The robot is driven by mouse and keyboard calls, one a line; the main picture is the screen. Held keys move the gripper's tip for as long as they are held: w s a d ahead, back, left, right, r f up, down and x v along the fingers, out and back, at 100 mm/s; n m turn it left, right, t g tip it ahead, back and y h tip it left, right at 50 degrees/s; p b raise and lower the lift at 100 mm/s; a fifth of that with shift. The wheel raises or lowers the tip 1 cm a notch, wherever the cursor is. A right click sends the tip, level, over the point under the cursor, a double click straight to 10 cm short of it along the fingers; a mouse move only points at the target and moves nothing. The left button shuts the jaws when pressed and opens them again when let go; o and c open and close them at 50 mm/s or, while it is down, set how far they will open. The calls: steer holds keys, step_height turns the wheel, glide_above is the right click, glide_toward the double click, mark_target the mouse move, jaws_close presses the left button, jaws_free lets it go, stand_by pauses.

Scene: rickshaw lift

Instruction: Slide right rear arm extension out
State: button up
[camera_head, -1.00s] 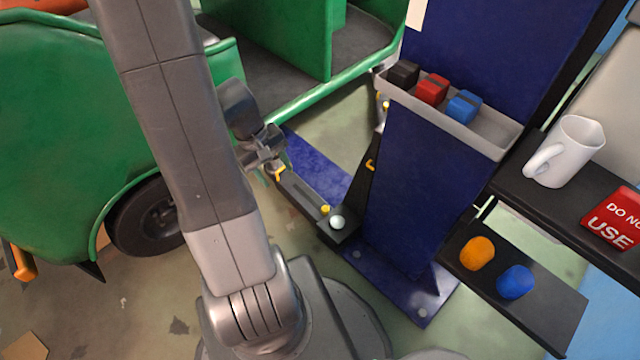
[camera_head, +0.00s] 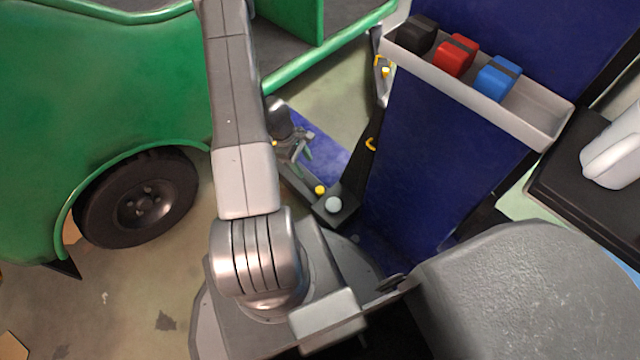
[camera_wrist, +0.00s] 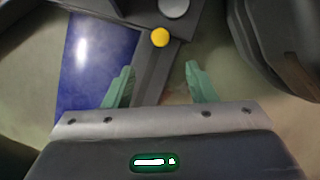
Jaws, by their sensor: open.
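The dark lift arm with its extension (camera_head: 294,182) reaches from the foot of the blue post toward the green rickshaw. A yellow knob (camera_head: 320,190) and a pale round cap (camera_head: 333,205) sit near its post end. A bit of yellow (camera_head: 274,144) shows near its far end, partly hidden by my arm. My gripper (camera_head: 304,151) is open above the bar. In the wrist view, my green fingers (camera_wrist: 160,85) are spread apart with the dark bar (camera_wrist: 155,70) running between them, nearer the left finger. The yellow knob (camera_wrist: 160,38) lies beyond the fingertips. I cannot tell whether either finger touches the bar.
The blue post (camera_head: 440,150) carries a grey tray (camera_head: 545,115) with black, red and blue blocks. The green rickshaw (camera_head: 90,80) and its wheel (camera_head: 140,200) stand at the left. Bare floor lies lower left.

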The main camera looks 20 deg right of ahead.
mark_target(319, 189)
steer(key=b+x, duration=0.6)
steer(key=x, duration=0.7)
steer(key=shift+s+d+f, duration=0.1)
steer(key=shift+s+f, duration=0.05)
steer(key=shift+f, duration=0.2)
jaws_close()
steer(key=shift+r, duration=0.1)
